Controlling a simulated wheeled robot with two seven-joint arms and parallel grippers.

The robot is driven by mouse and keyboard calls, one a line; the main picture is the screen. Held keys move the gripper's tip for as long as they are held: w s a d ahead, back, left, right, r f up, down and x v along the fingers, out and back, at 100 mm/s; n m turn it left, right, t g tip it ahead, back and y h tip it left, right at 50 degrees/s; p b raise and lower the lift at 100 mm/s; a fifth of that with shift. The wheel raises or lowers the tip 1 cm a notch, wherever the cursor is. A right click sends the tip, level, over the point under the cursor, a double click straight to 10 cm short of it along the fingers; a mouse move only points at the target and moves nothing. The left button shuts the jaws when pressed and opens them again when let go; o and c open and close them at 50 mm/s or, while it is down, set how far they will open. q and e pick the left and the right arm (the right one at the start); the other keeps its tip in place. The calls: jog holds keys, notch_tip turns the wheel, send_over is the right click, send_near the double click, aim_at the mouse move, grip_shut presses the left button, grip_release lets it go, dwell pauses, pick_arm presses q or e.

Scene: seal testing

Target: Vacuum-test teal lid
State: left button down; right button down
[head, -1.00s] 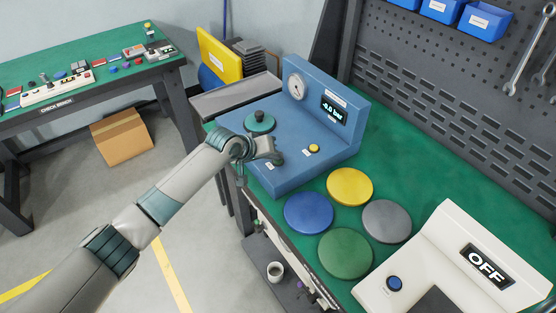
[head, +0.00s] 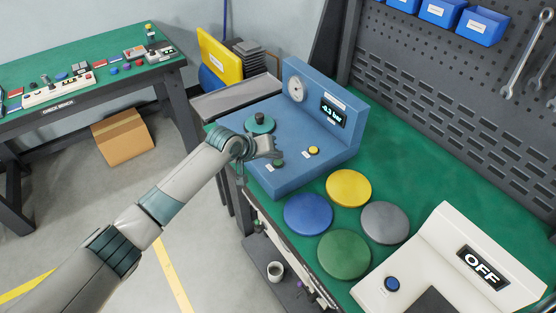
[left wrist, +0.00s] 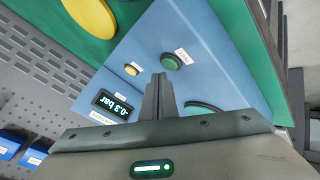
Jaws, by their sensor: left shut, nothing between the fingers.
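The teal lid (head: 260,124) with its dark knob sits on the blue vacuum tester (head: 290,177), behind my left wrist; its edge also shows in the left wrist view (left wrist: 204,106). The tester has a round gauge (head: 296,87) and a display (head: 334,112) reading about -0.3 bar. A green button (left wrist: 171,62) and a yellow button (head: 313,151) are on its deck. My left gripper (head: 277,156) is shut and empty, just above the green button, seemingly apart from it. Its closed fingers (left wrist: 160,82) point toward that button in the left wrist view. My right gripper is not in view.
Yellow (head: 349,188), blue (head: 308,214), grey (head: 386,223) and green (head: 344,254) discs lie on the green bench in front of the tester. A white device showing OFF (head: 482,265) stands at right. A grey tray (head: 236,96) is beside the tester.

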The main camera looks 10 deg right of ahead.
aim_at(275, 165)
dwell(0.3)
pick_arm(q)
notch_tip(275, 165, up, 5)
jog(key=p, duration=0.4)
jog(key=shift+p, duration=0.4)
dwell(0.3)
